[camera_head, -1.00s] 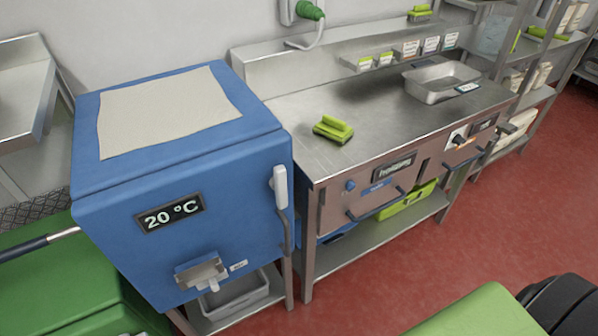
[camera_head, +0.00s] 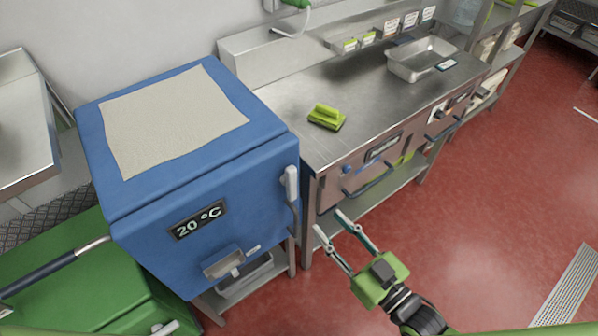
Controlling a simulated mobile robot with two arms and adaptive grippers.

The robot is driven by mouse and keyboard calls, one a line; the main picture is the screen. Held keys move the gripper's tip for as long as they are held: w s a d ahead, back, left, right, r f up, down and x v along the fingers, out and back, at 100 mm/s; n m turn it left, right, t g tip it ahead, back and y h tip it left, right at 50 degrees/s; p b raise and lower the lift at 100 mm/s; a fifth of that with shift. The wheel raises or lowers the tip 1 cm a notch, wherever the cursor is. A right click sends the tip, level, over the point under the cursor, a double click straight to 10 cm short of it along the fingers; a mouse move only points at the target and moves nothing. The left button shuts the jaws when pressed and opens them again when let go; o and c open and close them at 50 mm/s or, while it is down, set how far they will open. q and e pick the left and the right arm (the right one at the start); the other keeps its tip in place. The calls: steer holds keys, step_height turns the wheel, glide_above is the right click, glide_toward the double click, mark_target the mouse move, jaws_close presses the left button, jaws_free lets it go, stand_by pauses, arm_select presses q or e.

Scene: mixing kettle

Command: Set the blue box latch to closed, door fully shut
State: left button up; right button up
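The blue box (camera_head: 185,215) stands at the left, with a 20 °C display and a small metal spout on its front. Its front door looks flush with the body, though I cannot tell whether it is fully shut. The white latch (camera_head: 291,184) is upright at the right edge of the front, with a dark bar below it. My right gripper (camera_head: 328,221) is open and empty, to the lower right of the latch and apart from it, its fingers pointing up and left. My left gripper is not in view.
A green container (camera_head: 90,275) is at lower left.

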mark_target(294, 185)
steer(key=b+x, duration=0.4)
steer(key=x, duration=0.9)
steer(key=shift+w+a, duration=0.1)
steer(key=shift+w, duration=0.1)
steer(key=shift+a, duration=0.1)
steer(key=shift+w, duration=0.1)
jaws_close()
